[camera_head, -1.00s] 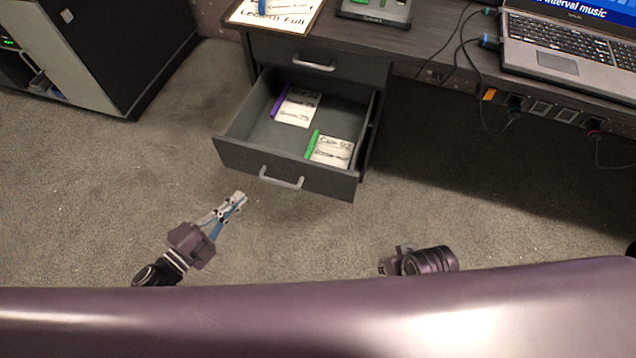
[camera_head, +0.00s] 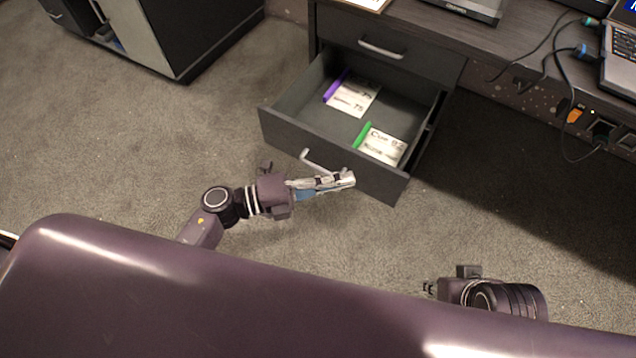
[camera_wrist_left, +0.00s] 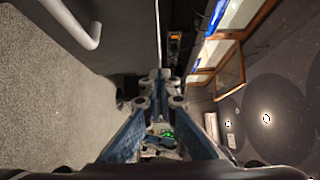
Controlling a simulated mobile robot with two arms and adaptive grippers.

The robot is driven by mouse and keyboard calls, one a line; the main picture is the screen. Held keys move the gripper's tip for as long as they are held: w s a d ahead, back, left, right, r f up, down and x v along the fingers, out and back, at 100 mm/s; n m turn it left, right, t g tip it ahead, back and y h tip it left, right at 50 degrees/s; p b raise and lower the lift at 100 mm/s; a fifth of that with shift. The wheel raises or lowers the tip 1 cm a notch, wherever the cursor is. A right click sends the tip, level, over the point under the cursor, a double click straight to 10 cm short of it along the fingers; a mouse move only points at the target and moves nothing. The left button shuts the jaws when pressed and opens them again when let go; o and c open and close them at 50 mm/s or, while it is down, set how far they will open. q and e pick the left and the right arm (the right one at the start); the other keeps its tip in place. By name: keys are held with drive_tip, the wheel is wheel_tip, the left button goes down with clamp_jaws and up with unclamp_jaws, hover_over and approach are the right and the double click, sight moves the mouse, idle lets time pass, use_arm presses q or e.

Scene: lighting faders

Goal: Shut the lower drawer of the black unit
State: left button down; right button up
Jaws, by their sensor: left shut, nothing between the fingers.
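The lower drawer (camera_head: 283,134) of the dark desk unit stands pulled out, with a pale bar handle (camera_head: 322,163) on its front. Two label cards lie in it, one with a purple edge (camera_head: 353,97) and one with a green edge (camera_head: 384,146). The upper drawer (camera_head: 335,32) is shut. My left gripper (camera_head: 349,178) is shut and empty, just in front of the drawer front near the handle; contact cannot be told. In the left wrist view the handle (camera_wrist_left: 88,38) is at upper left, beside the fingers (camera_wrist_left: 158,88). My right gripper (camera_head: 430,287) is mostly hidden.
The desk top (camera_head: 420,18) above carries a laptop (camera_head: 622,60) at the right. Cables (camera_head: 556,62) hang over its front edge. Another dark cabinet (camera_head: 205,35) stands at upper left. The carpet (camera_head: 130,140) to the left of the drawer is clear.

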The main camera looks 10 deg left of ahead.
sight(371, 162)
use_arm(q)
drive_tip(key=shift+w+d+b, duration=0.1)
drive_tip(key=shift+w+d, duration=0.2)
drive_tip(key=shift+w, duration=0.4)
drive_tip(key=shift+w+d+b, duration=0.15)
drive_tip(key=shift+w+d, duration=0.15)
drive_tip(key=shift+w, duration=0.35)
drive_tip(key=shift+w+d+b, duration=0.1)
drive_tip(key=shift+w+d, duration=0.2)
drive_tip(key=shift+w, duration=0.4)
